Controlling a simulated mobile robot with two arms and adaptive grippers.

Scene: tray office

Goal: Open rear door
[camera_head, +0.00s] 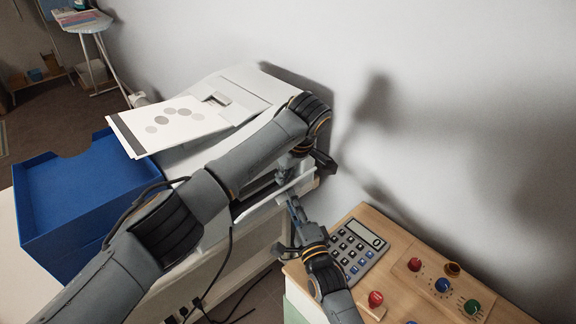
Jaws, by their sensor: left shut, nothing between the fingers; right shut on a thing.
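A white printer (245,88) stands against the wall. Its rear door (272,197) is a thin white panel on the near right end, tilted outward, with a dark gap behind it. My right gripper (292,201) comes up from below and is shut on the edge of this door. My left arm reaches across the printer and bends down at its far right corner. My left gripper (284,176) is shut and empty, close above the door opening. Its fingertips are partly hidden by the arm, which also covers part of the printer.
A printed sheet (172,122) lies on the printer. A blue tray (85,200) is at left. A wooden desk at right holds a calculator (358,250) and a panel with coloured knobs (432,283). Black cables (229,262) hang in the gap between.

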